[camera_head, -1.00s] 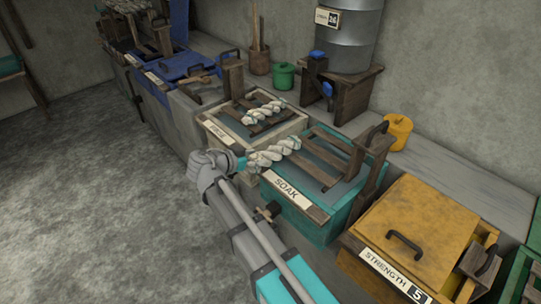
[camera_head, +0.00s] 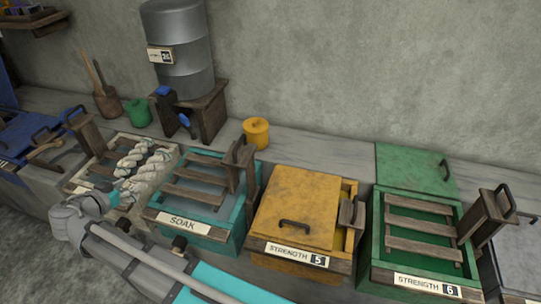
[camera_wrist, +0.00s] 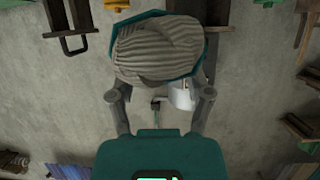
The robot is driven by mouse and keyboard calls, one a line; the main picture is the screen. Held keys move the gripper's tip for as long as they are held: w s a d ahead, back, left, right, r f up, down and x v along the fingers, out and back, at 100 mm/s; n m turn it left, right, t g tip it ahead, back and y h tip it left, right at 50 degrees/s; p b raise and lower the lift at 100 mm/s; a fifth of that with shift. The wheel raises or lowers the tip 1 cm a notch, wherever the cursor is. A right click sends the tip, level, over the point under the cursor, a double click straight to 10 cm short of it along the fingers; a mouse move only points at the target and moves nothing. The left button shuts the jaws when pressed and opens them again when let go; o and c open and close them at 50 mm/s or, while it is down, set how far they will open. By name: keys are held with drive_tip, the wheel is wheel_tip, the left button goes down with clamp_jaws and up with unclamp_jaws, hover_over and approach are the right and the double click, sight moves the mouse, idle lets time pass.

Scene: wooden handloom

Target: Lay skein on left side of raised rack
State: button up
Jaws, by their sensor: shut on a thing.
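My gripper (camera_head: 122,192) is shut on a cream twisted skein (camera_head: 150,169) and holds it at the white box, left of the teal SOAK box. In the wrist view the held skein (camera_wrist: 158,50) fills the top middle between the fingers and hides their tips. A second cream skein (camera_head: 132,158) lies just behind the held one, on the white box's slatted rack (camera_head: 99,169). I cannot tell whether the two skeins touch, or whether the held one rests on the rack. The SOAK box has a bare slatted rack (camera_head: 195,190).
A yellow-lidded STRENGTH 5 box (camera_head: 295,205) and a green STRENGTH 6 box (camera_head: 420,235) with a slatted rack stand to the right. Behind are a metal drum (camera_head: 180,60), a green pot (camera_head: 138,113) and a yellow pot (camera_head: 256,132). Blue boxes (camera_head: 25,130) stand at the left.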

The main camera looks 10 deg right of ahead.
wheel_tip(320, 180, up, 23)
drive_tip(key=p, duration=2.1)
drive_tip(key=shift+f, duration=0.2)
